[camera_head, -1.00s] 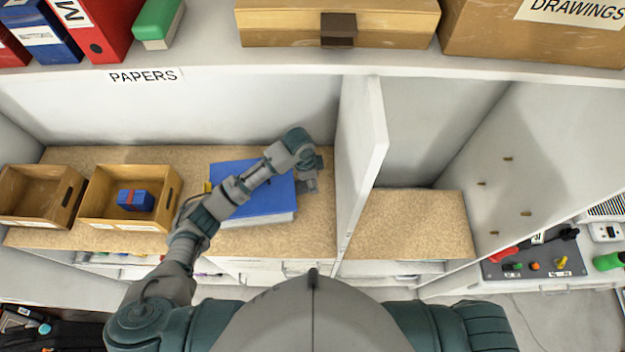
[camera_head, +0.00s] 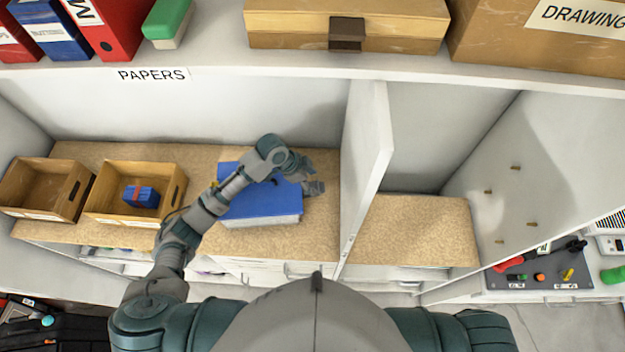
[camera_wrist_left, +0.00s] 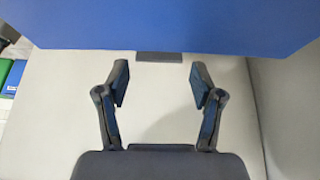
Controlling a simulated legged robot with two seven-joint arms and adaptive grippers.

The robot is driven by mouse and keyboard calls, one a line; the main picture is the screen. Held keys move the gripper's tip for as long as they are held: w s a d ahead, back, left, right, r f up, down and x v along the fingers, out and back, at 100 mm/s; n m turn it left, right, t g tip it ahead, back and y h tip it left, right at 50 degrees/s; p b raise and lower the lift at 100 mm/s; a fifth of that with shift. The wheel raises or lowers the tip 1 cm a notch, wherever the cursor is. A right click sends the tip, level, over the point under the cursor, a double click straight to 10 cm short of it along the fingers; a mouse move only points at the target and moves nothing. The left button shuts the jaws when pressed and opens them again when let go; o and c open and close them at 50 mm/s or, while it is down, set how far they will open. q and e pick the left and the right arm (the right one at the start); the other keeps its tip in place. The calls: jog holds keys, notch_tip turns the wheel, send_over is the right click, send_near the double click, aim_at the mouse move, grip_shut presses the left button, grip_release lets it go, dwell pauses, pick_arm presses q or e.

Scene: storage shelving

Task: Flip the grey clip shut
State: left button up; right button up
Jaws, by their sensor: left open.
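A blue folder or book (camera_head: 262,203) with pale page edges lies on the cork-coloured shelf board. A small dark grey piece (camera_wrist_left: 159,57), which looks like the grey clip, sits at the folder's edge in the left wrist view. I cannot tell whether it is up or down; in the head view I cannot pick it out clearly. My left gripper (camera_head: 316,178) is at the folder's right end, its arm crossing over the cover. In the wrist view the left gripper (camera_wrist_left: 158,80) is open and empty, its fingers apart on either side of the grey piece. My right gripper is out of view.
Two wooden bins (camera_head: 47,188) stand left of the folder; the nearer bin (camera_head: 130,217) holds a blue block (camera_head: 141,196). A white upright divider (camera_head: 364,160) rises close to the right of my left gripper. Beyond it, the cork board (camera_head: 415,232) is clear.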

pick_arm(q)
jog(key=v, duration=1.1)
jog(key=shift+a+r, duration=0.15)
jog(key=shift+r, duration=0.05)
